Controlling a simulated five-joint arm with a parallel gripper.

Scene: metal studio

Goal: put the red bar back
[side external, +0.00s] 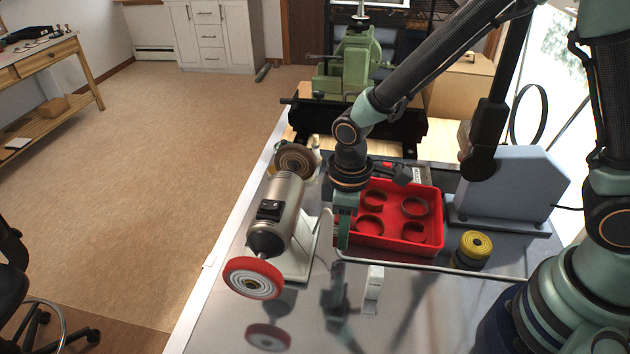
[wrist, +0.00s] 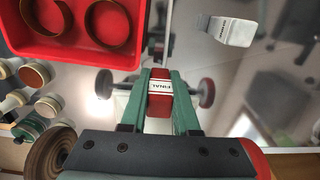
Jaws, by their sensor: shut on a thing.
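My gripper (wrist: 160,95) is shut on the red bar (wrist: 160,125), which has a white label with dark lettering around its middle. The bar sits between the two green fingers in the wrist view. In the side view my gripper (side external: 343,236) hangs between the polishing motor and the red tray (side external: 437,212), close to the tray's left wall and over the shiny metal top. The bar cannot be made out there, behind the fingers. A white labelled block (side external: 373,290) stands on the metal top in front of the tray; the wrist view also shows it (wrist: 232,30).
The polishing motor (side external: 285,210) with a red-rimmed wheel (side external: 253,278) stands close on the left. A yellow-topped roll (side external: 473,249) and a grey box (side external: 515,187) stand to the right. The front metal top is mostly clear.

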